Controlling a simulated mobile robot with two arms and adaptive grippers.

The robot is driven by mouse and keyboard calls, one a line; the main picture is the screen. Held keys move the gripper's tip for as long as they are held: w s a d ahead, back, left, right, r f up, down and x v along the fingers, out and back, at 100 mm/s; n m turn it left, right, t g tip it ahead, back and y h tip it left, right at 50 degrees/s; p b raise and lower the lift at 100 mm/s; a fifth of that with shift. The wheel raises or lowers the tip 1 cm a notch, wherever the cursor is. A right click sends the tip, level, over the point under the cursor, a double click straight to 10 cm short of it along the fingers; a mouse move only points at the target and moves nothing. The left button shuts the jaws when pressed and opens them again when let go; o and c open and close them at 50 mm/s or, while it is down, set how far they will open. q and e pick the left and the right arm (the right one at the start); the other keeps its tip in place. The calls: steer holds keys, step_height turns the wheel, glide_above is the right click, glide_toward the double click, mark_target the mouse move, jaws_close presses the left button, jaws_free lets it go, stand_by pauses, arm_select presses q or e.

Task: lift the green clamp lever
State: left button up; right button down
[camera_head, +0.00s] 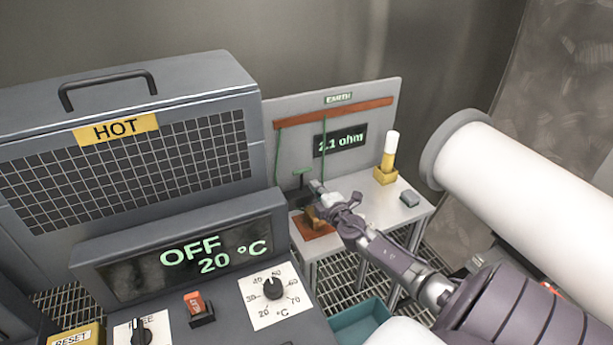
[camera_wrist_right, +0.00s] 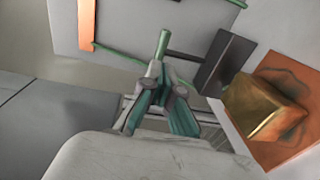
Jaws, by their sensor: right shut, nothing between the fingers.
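The green clamp lever (camera_head: 303,172) shows in the head view as a small green bar on a short stem, in front of the earth panel. In the right wrist view a green rod (camera_wrist_right: 162,45), seemingly the same lever, stands just beyond my fingertips. My right gripper (camera_head: 317,187) reaches in from the right, close beside the lever. Its fingers (camera_wrist_right: 160,80) are shut with nothing between them. Whether they touch the lever I cannot tell. A brass block (camera_wrist_right: 262,108) sits on a copper-coloured plate (camera_wrist_right: 302,75) to the right of the fingers. My left gripper is out of view.
A yellow holder (camera_head: 385,175) with a white-topped cylinder stands on the small table (camera_head: 405,215). The hot cabinet (camera_head: 130,75) and control console (camera_head: 235,310) crowd the left.

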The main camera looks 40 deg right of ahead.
mark_target(303, 172)
steer(key=b+x, duration=0.1)
steer(key=x, duration=0.4)
steer(key=shift+w+f, duration=0.1)
steer(key=shift+w, duration=0.2)
steer(key=shift+w+d+b, duration=0.2)
steer(key=shift+w+b, duration=0.1)
steer(key=shift+w, duration=0.15)
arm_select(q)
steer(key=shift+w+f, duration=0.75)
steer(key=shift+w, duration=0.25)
